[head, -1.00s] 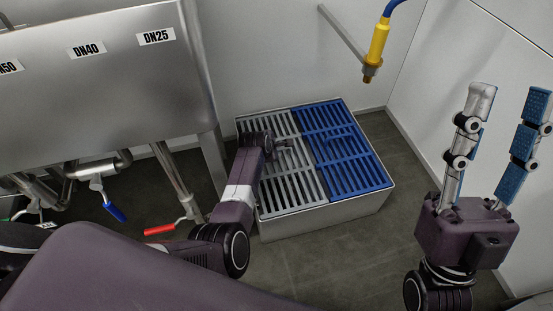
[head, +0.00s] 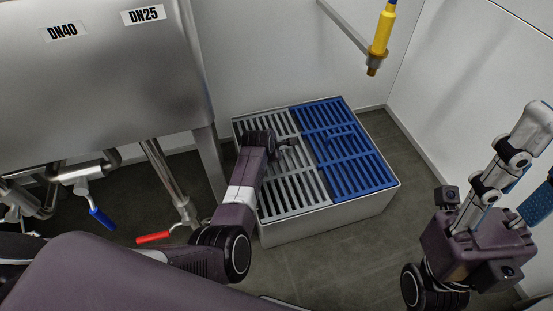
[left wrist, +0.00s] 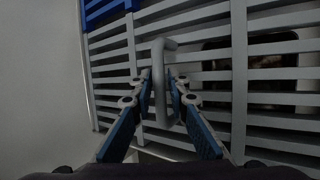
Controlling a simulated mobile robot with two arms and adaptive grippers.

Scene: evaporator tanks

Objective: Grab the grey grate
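The grey grate (head: 290,193) is a slatted panel on the left half of a low metal basin. Its raised loop handle (left wrist: 160,95) stands up from the slats. My left gripper (left wrist: 161,76) is over the grate with one finger on each side of the handle. The fingers look apart, with the handle between them; whether they touch it is unclear. In the head view my left arm hides most of that gripper and part of the grate. My right gripper (head: 540,160) is open and empty at the right edge, its far finger partly cut off.
A blue grate (head: 350,165) with its own handle covers the right half of the basin (head: 330,222). A steel tank (head: 100,75) with pipes and red and blue valve levers stands at left. A yellow nozzle (head: 380,35) hangs above. Walls close in behind and right.

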